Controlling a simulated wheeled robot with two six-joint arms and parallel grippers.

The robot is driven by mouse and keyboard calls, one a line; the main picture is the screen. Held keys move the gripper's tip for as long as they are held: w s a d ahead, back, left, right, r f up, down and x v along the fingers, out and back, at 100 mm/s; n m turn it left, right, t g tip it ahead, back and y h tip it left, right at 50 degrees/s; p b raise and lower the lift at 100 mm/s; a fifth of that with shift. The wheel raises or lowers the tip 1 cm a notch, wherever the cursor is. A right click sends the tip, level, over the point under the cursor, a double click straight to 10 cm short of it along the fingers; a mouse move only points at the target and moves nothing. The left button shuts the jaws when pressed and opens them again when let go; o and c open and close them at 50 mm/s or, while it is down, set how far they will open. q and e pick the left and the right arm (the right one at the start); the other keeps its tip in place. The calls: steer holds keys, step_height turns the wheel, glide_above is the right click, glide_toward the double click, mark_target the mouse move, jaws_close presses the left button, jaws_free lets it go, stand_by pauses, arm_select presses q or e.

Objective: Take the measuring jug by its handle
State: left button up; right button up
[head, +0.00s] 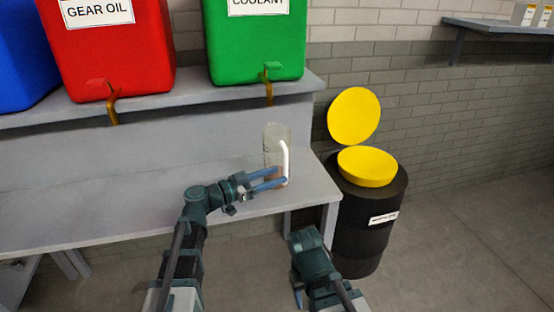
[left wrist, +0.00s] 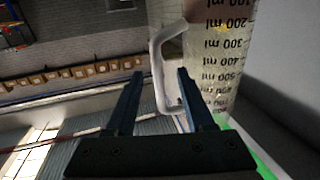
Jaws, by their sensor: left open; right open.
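The measuring jug (head: 273,139) is a clear cylinder with a white handle (head: 286,162). It stands upright on the grey bench, below the green coolant container. In the left wrist view the jug (left wrist: 222,60) shows printed ml marks, and its white handle (left wrist: 157,70) stands out to the left. My left gripper (head: 281,177) is open at the handle's lower part. In the left wrist view its fingertips (left wrist: 160,74) lie on either side of the handle; contact cannot be told. My right gripper (head: 298,290) is low at the front, away from the jug, its fingers partly hidden.
A red gear oil container (head: 110,50) and a green coolant container (head: 255,45) with taps stand on the raised shelf (head: 180,100). A black drum (head: 362,225) with a yellow lid (head: 354,115) stands right of the bench (head: 130,205). The bench left of the jug is clear.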

arm_select(q)
steer(key=shift+x, duration=1)
steer(key=x, duration=0.5)
steer(key=shift+s+d+f, duration=0.1)
steer(key=shift+d, duration=0.1)
steer(key=shift+c, duration=0.2)
jaws_close()
stand_by(0.4)
